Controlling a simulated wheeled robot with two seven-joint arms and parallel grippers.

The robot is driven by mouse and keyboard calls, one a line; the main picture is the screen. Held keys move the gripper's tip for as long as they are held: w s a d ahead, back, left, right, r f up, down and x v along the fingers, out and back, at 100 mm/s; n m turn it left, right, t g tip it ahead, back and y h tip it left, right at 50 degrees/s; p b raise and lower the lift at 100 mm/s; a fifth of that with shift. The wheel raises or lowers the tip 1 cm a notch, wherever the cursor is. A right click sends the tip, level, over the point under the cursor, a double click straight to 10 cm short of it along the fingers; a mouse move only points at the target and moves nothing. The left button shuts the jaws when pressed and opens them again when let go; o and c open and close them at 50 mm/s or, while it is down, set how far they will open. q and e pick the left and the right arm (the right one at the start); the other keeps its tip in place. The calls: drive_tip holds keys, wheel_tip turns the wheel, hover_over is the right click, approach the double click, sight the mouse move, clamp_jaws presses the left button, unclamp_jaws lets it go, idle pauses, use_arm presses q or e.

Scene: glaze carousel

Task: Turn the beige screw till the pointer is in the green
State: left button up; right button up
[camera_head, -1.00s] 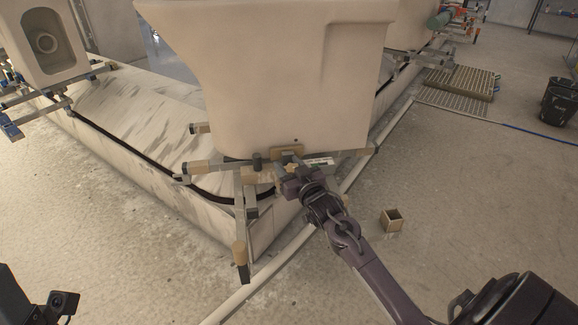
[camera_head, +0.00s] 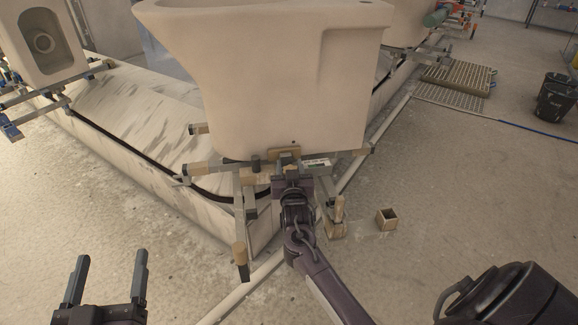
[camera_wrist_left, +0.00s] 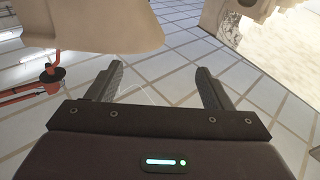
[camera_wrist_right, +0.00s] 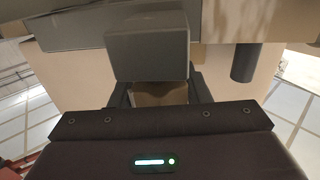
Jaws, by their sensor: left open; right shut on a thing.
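My right gripper (camera_head: 287,177) is at the frame under the big beige ceramic bowl (camera_head: 285,85). In the right wrist view, its fingers (camera_wrist_right: 160,92) are shut on a small tan piece (camera_wrist_right: 158,96) below a grey block (camera_wrist_right: 148,55); it appears to be the beige screw, mostly hidden. A small white marked strip (camera_head: 318,162) shows just right of the gripper in the head view; pointer and green zone are too small to make out. My left gripper (camera_head: 110,262) is open and empty at the lower left, well away from the frame.
Metal frame bars with tan ends surround the gripper, including a post (camera_head: 240,255) at lower left and another (camera_head: 338,208) at right. A small open box (camera_head: 387,219) lies on the floor. Another ceramic piece (camera_head: 45,42) stands far left. The front floor is mostly clear.

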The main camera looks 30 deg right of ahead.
drive_tip(key=o, duration=1)
drive_tip(key=shift+s+a, duration=0.1)
drive_tip(key=shift+s, duration=0.1)
drive_tip(key=p+v, duration=0.1)
drive_tip(key=v, duration=0.2)
drive_tip(key=shift+s+a, duration=0.1)
drive_tip(key=shift+s, duration=0.1)
use_arm(q)
drive_tip(key=s+f+g+y, duration=0.1)
drive_tip(key=s+f+g, duration=0.1)
drive_tip(key=f, duration=0.5)
drive_tip(key=s+f+g+y+p, duration=0.1)
drive_tip(key=s+f+g, duration=0.1)
drive_tip(key=f+g, duration=0.3)
drive_tip(key=shift+s+a+f+g+y, duration=0.15)
drive_tip(key=shift+s+f+g+y, duration=0.2)
drive_tip(key=shift+f, duration=1.3)
use_arm(e)
drive_tip(key=shift+v, duration=1.9)
drive_tip(key=shift+a, duration=0.1)
